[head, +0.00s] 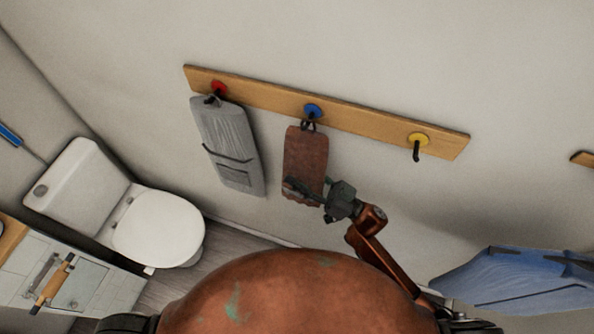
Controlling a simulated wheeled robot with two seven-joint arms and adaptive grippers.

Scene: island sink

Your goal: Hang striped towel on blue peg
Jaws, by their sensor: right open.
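A wooden rail on the wall carries a red peg (219,88), a blue peg (312,111) and a yellow peg (418,140). A reddish-brown towel (306,148) hangs by a dark loop at the blue peg; stripes on it cannot be made out. A grey towel (226,140) with a dark band near its lower part hangs at the red peg. My right gripper (305,190) is open in front of the lower part of the brown towel, overlapping its bottom edge in the picture; contact cannot be told. My left gripper is not in view.
The yellow peg is bare. A white toilet (157,228) stands at the lower left, beside a cabinet (68,284) with a wooden-handled rail. A blue cloth item (520,278) is at the lower right. The wall below the yellow peg is clear.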

